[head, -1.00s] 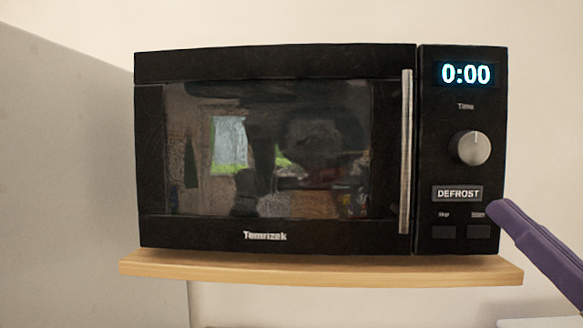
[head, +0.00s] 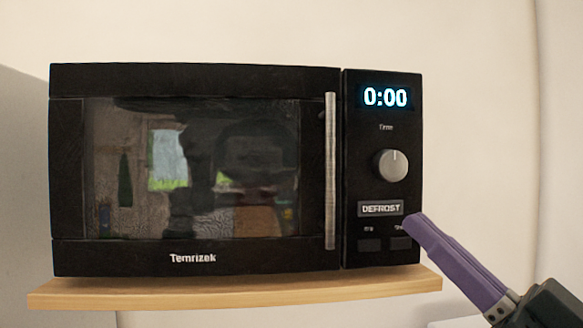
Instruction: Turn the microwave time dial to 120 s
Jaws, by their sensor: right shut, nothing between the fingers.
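The black microwave (head: 190,258) stands on a wooden shelf with its door shut. Its round grey time dial (head: 390,165) sits on the right-hand panel, with its white mark pointing straight up. The display (head: 386,97) above the dial reads 0:00. My right gripper (head: 412,222), with purple fingers, comes in from the lower right. It is shut and empty. Its tip is below and right of the dial, apart from it in the picture, and covers part of the right lower button. My left gripper is not in view.
The DEFROST button (head: 381,208) is just below the dial, with two smaller buttons under it. A vertical metal door handle (head: 330,170) stands out left of the panel. The wooden shelf (head: 235,292) juts out below. The wall right of the microwave is clear.

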